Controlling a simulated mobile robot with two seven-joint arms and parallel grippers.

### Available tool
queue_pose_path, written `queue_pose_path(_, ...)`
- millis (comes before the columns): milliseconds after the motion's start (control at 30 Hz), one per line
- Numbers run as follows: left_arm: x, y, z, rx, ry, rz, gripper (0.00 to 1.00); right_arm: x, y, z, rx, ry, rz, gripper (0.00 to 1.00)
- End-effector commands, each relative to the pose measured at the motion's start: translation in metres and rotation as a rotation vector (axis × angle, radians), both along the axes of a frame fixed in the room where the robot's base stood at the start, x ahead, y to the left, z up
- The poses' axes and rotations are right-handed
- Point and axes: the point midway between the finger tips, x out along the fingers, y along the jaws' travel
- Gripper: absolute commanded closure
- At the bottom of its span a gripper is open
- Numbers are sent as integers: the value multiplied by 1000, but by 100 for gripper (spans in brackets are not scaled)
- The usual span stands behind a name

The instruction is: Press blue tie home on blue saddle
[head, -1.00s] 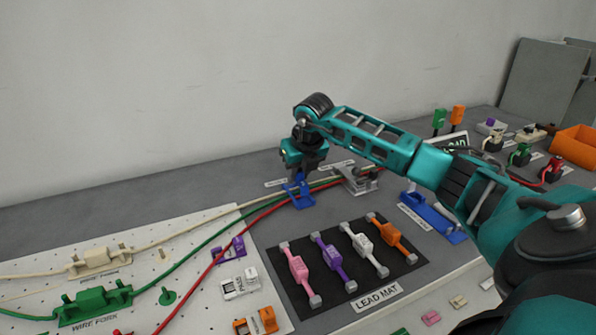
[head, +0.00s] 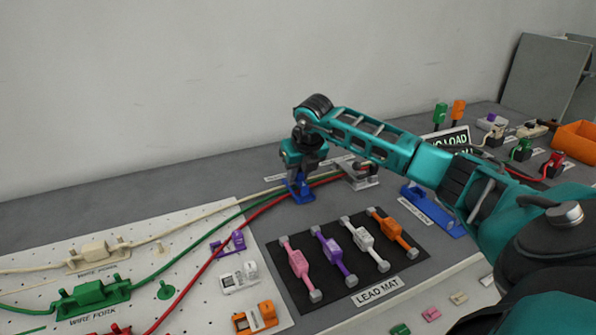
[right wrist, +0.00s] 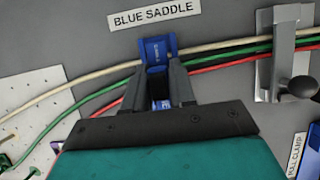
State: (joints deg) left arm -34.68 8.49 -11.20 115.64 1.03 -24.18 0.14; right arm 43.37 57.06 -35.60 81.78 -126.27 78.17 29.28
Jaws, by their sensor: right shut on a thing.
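The blue saddle (head: 300,193) stands on the grey bench behind the lead mat, where the white, green and red wires run together. In the right wrist view, a blue piece (right wrist: 158,48) lies across the wires below the BLUE SADDLE label. My right gripper (head: 300,176) is low, directly over the saddle. In the right wrist view its fingers (right wrist: 163,72) are on either side of blue material. The gripper is shut on the blue tie, but the fingers hide much of it. I cannot tell where tie and saddle meet. My left gripper is not in view.
A metal pull clamp (right wrist: 290,70) stands close right of the saddle, over the wires. The black lead mat (head: 330,283) with several coloured leads lies in front. A white pegboard (head: 200,275) with wire forks is at left. A blue fixture (head: 435,212) stands at right.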

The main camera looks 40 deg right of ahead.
Motion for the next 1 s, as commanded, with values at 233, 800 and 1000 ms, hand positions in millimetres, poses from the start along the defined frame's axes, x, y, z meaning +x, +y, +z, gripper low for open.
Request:
queue_pose_path(233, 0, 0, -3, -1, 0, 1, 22, 0, 0, -6, 0, 0, 0, 100)
queue_pose_path(800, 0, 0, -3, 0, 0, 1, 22, 0, 0, -5, 0, 0, 0, 45)
queue_pose_path(1000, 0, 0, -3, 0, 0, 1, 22, 0, 0, -5, 0, 0, 0, 34)
